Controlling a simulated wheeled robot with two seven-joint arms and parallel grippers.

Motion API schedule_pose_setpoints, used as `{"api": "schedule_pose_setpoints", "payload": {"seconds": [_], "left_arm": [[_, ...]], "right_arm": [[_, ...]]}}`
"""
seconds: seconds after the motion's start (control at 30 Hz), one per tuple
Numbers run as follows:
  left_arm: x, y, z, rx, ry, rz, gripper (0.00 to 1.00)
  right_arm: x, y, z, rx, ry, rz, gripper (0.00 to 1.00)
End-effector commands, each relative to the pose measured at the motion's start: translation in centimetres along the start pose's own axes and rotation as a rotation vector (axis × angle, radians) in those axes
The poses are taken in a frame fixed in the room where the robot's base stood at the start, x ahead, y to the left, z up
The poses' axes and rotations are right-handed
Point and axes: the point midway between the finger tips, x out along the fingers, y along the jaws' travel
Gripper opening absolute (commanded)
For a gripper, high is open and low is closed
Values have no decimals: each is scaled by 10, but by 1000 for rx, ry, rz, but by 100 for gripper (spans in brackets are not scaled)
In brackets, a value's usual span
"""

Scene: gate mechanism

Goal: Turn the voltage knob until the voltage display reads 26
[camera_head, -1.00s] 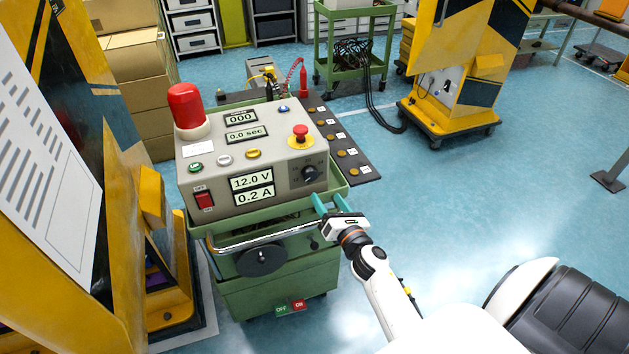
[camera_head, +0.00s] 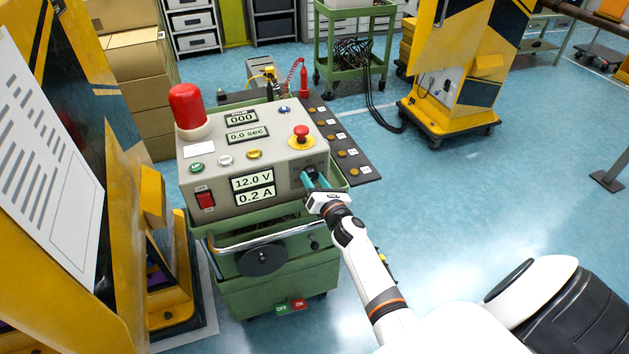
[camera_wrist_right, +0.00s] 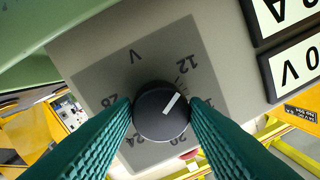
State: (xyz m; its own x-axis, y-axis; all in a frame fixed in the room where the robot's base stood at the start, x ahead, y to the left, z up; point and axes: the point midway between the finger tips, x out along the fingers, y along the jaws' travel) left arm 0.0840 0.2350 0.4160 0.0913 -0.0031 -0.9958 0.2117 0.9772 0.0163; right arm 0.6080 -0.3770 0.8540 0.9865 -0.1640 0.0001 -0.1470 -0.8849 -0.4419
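The voltage knob (camera_wrist_right: 155,118) is round and black on a grey dial plate marked V; its white line points up and right, toward the 12. In the head view, my right gripper covers most of it. The voltage display (camera_head: 251,180) on the grey control box reads 12.0 V. My right gripper (camera_head: 313,180) is at the dial on the front of the box. In the wrist view, its two ribbed teal fingers (camera_wrist_right: 161,118) stand apart, one on each side of the knob. I cannot tell whether they touch it. My left gripper is not in view.
Below the voltage display, the current display (camera_head: 255,195) reads 0.2 A. A red emergency button (camera_head: 301,133) stands above the dial, and a red switch (camera_head: 205,200) is at the box's left. The green cart (camera_head: 275,285) carries the box.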

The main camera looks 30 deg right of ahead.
Motion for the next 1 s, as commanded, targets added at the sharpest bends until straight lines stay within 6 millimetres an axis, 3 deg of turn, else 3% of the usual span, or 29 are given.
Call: {"api": "schedule_pose_setpoints", "payload": {"seconds": [0.03,0.13,0.57,1.0], "left_arm": [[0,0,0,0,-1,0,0],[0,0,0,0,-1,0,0],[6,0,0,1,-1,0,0],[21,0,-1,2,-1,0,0]], "right_arm": [[0,0,0,0,0,0,32],[0,0,0,0,0,0,16],[0,1,2,95,6,-2,15],[0,1,2,469,30,-15,15]]}}
